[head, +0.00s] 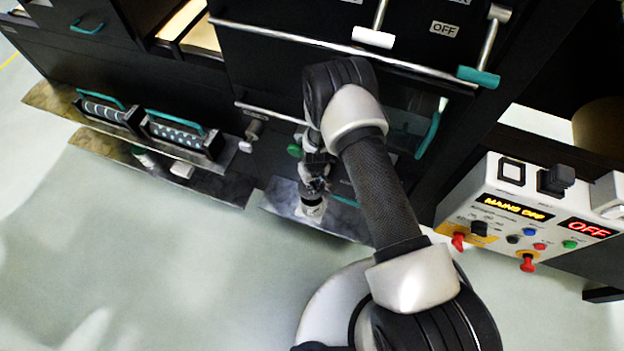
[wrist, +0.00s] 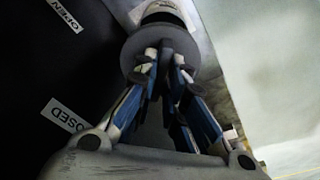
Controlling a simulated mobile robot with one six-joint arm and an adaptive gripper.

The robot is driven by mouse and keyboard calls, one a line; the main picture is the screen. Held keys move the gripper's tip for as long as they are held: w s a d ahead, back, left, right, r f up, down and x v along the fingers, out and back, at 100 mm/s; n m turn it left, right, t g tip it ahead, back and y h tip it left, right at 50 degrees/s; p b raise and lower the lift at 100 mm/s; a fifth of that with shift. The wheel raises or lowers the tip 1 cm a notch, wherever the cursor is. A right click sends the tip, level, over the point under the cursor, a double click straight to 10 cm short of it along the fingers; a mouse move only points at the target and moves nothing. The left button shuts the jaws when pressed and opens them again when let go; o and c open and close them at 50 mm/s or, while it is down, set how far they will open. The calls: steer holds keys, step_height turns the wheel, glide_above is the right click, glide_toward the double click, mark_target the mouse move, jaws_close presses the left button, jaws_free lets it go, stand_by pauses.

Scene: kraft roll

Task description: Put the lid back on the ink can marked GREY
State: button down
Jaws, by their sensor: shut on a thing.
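My gripper (head: 315,186) points down at the low shelf plate in the head view. In the wrist view my gripper (wrist: 165,62) has its blue-sided fingers close together, shut on the grey round lid (wrist: 142,52). A pale can (head: 312,209) with a dark label stands right below the fingers in the head view. Its pale, dark-marked side also shows just beyond the lid in the wrist view (wrist: 166,10). The label is too small to read. The lid is at the can's top, but I cannot tell whether it is fully seated. The can's mouth is hidden.
The metal shelf plate (head: 277,203) juts from the black machine. Left of it, another ledge (head: 220,186) carries a white item (head: 182,170). Teal-handled units (head: 180,135) sit above that ledge. A control box (head: 535,210) stands at right. The pale floor is clear at lower left.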

steer(key=shift+s+f+b, duration=0.1)
steer(key=shift+f+b, duration=0.95)
steer(key=shift+f, duration=0.9)
step_height(320, 180, down, 2)
steer(key=shift+f+b, duration=0.1)
steer(key=shift+b, duration=0.95)
steer(key=shift+f+b, duration=0.1)
steer(key=shift+b, duration=0.85)
stand_by(0.3)
steer(key=c, duration=1.6)
jaws_free()
steer(key=shift+o, duration=0.4)
steer(key=o, duration=0.4)
steer(key=shift+o, duration=0.2)
